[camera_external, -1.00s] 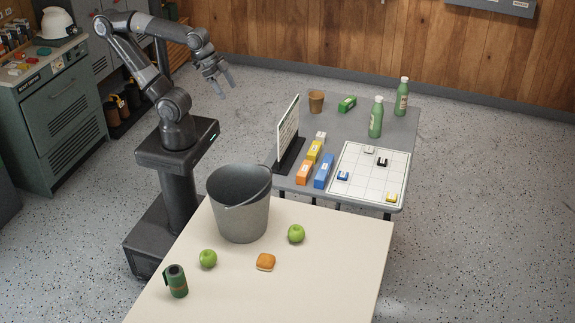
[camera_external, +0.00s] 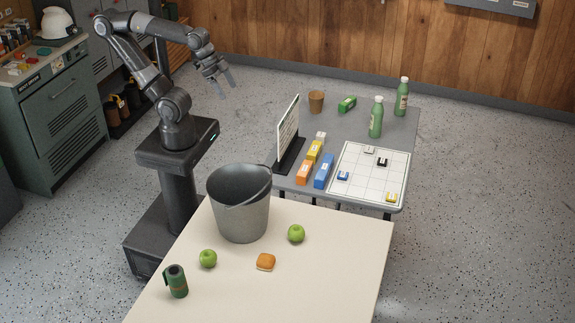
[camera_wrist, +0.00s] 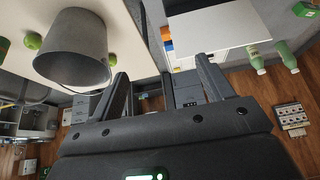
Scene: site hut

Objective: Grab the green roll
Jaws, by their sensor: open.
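The green roll (camera_external: 347,104) is a small green piece with a pale label. It lies at the far side of the grey table (camera_external: 365,128) in the external view, beside a brown cup and left of two green bottles. My gripper (camera_external: 221,86) hangs in the air left of that table, well apart from the roll. Its fingers are spread and empty; they also show in the wrist view (camera_wrist: 161,68). A green thing (camera_wrist: 305,9) is at the wrist view's top right corner, but I cannot tell whether it is the roll.
Around the roll stand the brown cup (camera_external: 316,101) and green bottles (camera_external: 376,118) (camera_external: 401,98). Nearer are an upright sign (camera_external: 288,132), orange (camera_external: 303,173), yellow (camera_external: 314,151) and blue (camera_external: 323,171) pieces, and a gridded board (camera_external: 365,183). A bucket (camera_external: 240,205) stands on the cream table (camera_external: 320,275).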

